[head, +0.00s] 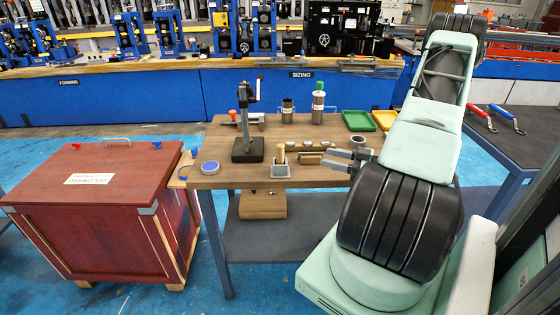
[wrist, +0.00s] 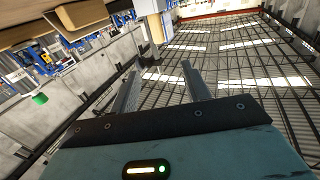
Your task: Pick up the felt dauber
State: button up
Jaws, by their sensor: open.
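What looks like the felt dauber (head: 281,152) is a short, pale wooden stick standing upright in a small grey holder (head: 280,170) near the front edge of the wooden table (head: 225,176); its lower end is hidden in the holder. My gripper (head: 328,157) is to the right of the dauber in the head view, apart from it, with its fingers pointing left. It is open and empty. In the wrist view, the two fingers (wrist: 163,76) are spread with nothing between them, and the dauber cannot be made out there.
A stand on a black base (head: 248,150) is left of the holder. A dark cup (head: 287,112) and green-capped bottle (head: 318,105) stand behind. Small round pieces and a wooden block (head: 309,158) lie near my gripper. Green (head: 358,121) and yellow trays are at the back right.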

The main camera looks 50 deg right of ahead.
jog(key=p, duration=0.2)
send_near(280, 149)
jog(key=x, duration=0.2)
jog(key=d+x, duration=0.1)
jog(key=x, duration=0.1)
jog(key=shift+w+a, duration=0.15)
jog(key=shift+w, duration=0.35)
jog(key=shift+f+p+x, duration=0.15)
jog(key=shift+p+x, duration=0.35)
jog(key=shift+x, duration=0.95)
jog(key=shift+f+p+x, duration=0.15)
jog(key=shift+p+x, duration=0.35)
jog(key=shift+x, duration=0.95)
grip_shut()
